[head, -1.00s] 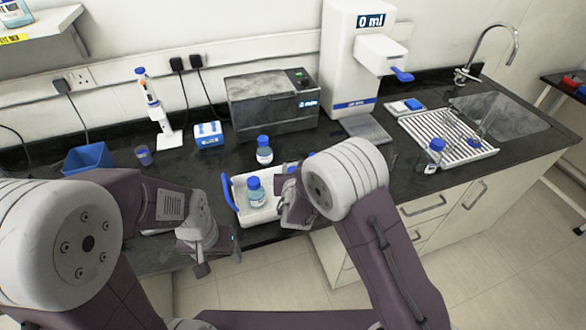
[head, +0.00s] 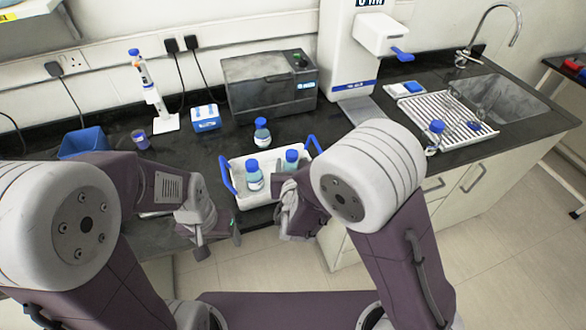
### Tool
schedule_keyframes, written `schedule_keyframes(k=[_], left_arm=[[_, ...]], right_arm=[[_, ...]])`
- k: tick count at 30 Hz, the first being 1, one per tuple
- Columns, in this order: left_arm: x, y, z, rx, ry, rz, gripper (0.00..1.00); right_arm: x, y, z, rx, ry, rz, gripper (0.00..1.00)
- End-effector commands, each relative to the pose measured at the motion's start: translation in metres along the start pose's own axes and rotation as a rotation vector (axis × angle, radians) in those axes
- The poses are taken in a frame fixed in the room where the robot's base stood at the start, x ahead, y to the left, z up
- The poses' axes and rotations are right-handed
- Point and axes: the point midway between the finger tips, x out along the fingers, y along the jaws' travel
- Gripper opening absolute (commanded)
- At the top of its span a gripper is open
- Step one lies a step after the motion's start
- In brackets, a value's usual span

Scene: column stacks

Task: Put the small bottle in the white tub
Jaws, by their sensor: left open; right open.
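The white tub (head: 241,201) with blue handles stands near the counter's front edge. Two blue-capped bottles are in it: one at the left (head: 254,179) and one at the right (head: 291,160). Another blue-capped bottle (head: 262,133) stands on the counter just behind the tub. A clear blue-capped bottle (head: 433,138) stands by the drying rack. I cannot tell for sure which is the small bottle. My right gripper (head: 288,222) is open and empty at the tub's front right corner, partly hiding it. My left gripper (head: 218,246) is open and empty, left of and in front of the tub.
A grey heater box (head: 268,95) and a white dispenser (head: 347,60) stand behind. The drying rack (head: 460,125) and sink lie right.

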Motion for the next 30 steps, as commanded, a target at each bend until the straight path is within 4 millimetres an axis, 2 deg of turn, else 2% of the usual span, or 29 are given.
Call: schedule_keyframes(k=[3, 6, 15, 17, 19, 20, 21, 22, 24, 25, 27, 30], left_arm=[[0.001, 0.000, 0.000, 0.000, 0.000, 0.000, 0.71], [0.001, 0.000, 0.000, 0.000, 0.000, 0.000, 0.71], [0.001, 0.000, 0.000, 0.000, 0.000, 0.000, 0.71], [0.001, 0.000, 0.000, 0.000, 0.000, 0.000, 0.71], [0.001, 0.000, 0.000, 0.000, 0.000, 0.000, 0.71], [0.001, 0.000, 0.000, 0.000, 0.000, 0.000, 0.71], [0.001, 0.000, 0.000, 0.000, 0.000, 0.000, 0.71], [0.001, 0.000, 0.000, 0.000, 0.000, 0.000, 0.71], [0.001, 0.000, 0.000, 0.000, 0.000, 0.000, 0.71], [0.001, 0.000, 0.000, 0.000, 0.000, 0.000, 0.71], [0.001, 0.000, 0.000, 0.000, 0.000, 0.000, 0.71], [0.001, 0.000, 0.000, 0.000, 0.000, 0.000, 0.71]], right_arm=[[-0.016, 0.001, 0.000, 0.000, -0.001, 0.002, 0.54], [-0.022, 0.000, 0.000, 0.000, 0.000, 0.001, 0.54], [-0.023, -0.001, 0.000, 0.003, 0.001, -0.003, 0.54], [-0.022, -0.012, 0.000, 0.032, 0.011, -0.040, 0.54], [-0.022, -0.052, -0.004, 0.142, 0.044, -0.168, 0.54], [-0.024, -0.077, -0.009, 0.223, 0.067, -0.256, 0.54], [-0.032, -0.116, -0.019, 0.359, 0.102, -0.394, 0.54], [-0.042, -0.144, -0.030, 0.479, 0.129, -0.509, 0.54], [-0.076, -0.196, -0.063, 0.796, 0.182, -0.774, 0.54], [-0.092, -0.209, -0.077, 0.941, 0.197, -0.879, 0.54], [-0.126, -0.222, -0.109, 1.293, 0.214, -1.106, 0.54], [-0.158, -0.209, -0.138, 1.806, 0.187, -1.364, 0.54]])
